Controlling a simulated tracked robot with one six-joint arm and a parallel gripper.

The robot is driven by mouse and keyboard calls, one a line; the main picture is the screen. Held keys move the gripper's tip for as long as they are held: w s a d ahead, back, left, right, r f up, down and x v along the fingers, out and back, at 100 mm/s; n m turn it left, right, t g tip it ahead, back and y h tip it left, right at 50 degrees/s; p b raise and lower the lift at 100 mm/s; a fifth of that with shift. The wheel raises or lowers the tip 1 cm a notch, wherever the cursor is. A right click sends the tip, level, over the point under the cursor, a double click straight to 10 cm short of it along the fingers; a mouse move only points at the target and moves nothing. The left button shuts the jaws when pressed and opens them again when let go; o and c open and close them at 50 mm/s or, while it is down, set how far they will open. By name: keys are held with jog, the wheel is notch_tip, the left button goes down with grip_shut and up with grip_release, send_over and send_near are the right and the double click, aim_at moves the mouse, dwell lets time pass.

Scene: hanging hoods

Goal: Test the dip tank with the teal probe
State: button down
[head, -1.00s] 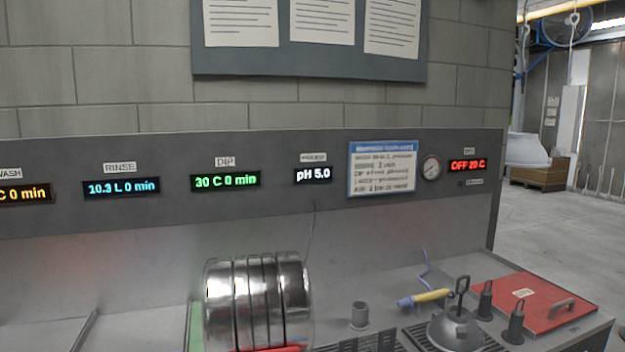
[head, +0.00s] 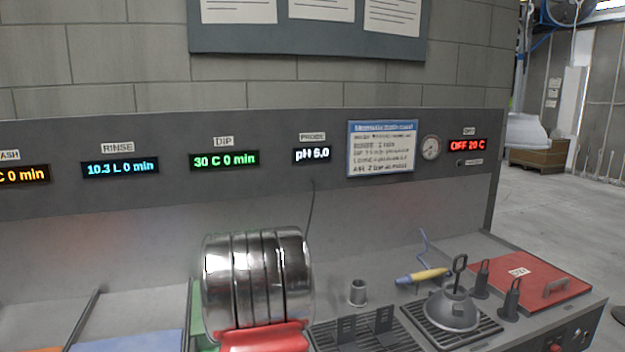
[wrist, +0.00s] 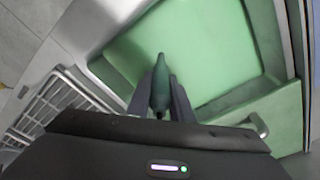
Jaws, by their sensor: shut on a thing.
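My gripper (wrist: 160,92) is shut on the teal probe (wrist: 160,72) in the wrist view. The probe's tapered end points away from the gripper, over the green dip tank (wrist: 205,50). I cannot tell whether the tip touches the liquid. In the head view only a green strip of the tank (head: 196,318) shows, and gripper and probe are hidden. A dark cable (head: 311,205) runs down from below the probe display (head: 312,155), which seems to read pH 6.0, slightly blurred. The dip display (head: 225,160) reads 30 C 0 min.
A white wire rack (wrist: 50,100) lies left of the tank in the wrist view. In the head view, a small metal cup (head: 358,292), a yellow-handled tool (head: 424,276), a metal hood (head: 453,310) and a red lid (head: 522,277) occupy the right counter.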

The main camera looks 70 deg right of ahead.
jog(key=shift+r, duration=6.7)
jog(key=shift+a, duration=0.1)
